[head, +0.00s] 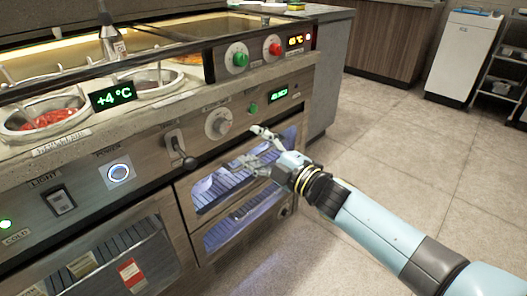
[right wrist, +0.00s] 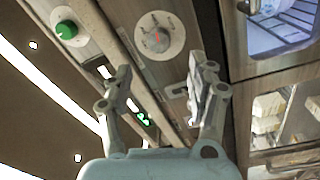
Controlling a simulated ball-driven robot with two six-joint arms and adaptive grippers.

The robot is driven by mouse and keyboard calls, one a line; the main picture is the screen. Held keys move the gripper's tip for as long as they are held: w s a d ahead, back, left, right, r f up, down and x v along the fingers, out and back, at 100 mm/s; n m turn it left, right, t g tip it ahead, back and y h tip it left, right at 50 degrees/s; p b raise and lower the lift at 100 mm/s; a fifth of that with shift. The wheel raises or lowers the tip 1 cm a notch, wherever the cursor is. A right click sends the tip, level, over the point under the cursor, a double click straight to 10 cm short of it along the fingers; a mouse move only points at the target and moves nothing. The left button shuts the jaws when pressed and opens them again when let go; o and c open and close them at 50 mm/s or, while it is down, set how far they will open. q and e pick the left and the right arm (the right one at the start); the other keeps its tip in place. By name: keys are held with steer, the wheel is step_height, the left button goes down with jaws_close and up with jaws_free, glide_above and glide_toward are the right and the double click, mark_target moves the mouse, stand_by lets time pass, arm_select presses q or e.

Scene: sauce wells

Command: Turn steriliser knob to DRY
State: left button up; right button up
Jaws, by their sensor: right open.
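The steriliser knob is probably the pale round dial (head: 218,123) on the front panel, above the glass-fronted drawers. My right gripper (head: 248,147) is open and empty, in front of the panel, below and right of the dial. In the wrist view its two fingers (right wrist: 160,80) are spread apart, with the dial beyond their tips and no contact visible. My left gripper is out of view.
A lever handle (head: 181,150) sticks out left of the dial. A green knob (head: 240,59) and a red knob (head: 275,46) sit on the upper panel. A small green display (head: 278,95) is right of the dial. Open floor (head: 400,150) lies to the right.

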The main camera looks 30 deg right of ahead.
steer(key=v, duration=0.3)
stand_by(0.5)
steer(key=s+d+f+m+g+h+p, duration=0.25)
steer(key=s+f+m+g, duration=0.2)
steer(key=s+f, duration=0.85)
steer(key=s+d+f+m+g+h+p, duration=0.25)
steer(key=s+f+m+g, duration=0.2)
steer(key=s+f, duration=0.8)
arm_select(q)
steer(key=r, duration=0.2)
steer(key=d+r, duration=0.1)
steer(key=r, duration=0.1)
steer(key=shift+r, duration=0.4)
arm_select(e)
steer(key=s+d+f+m+g+h, duration=0.1)
steer(key=s+f+m+g, duration=0.3)
steer(key=s, duration=1)
steer(key=s+d+f+m+g+h, duration=0.1)
steer(key=s+f+m+g, duration=0.3)
steer(key=s, duration=1)
step_height(320, 180, down, 2)
steer(key=shift+s+d+f, duration=0.15)
steer(key=shift+s, duration=0.25)
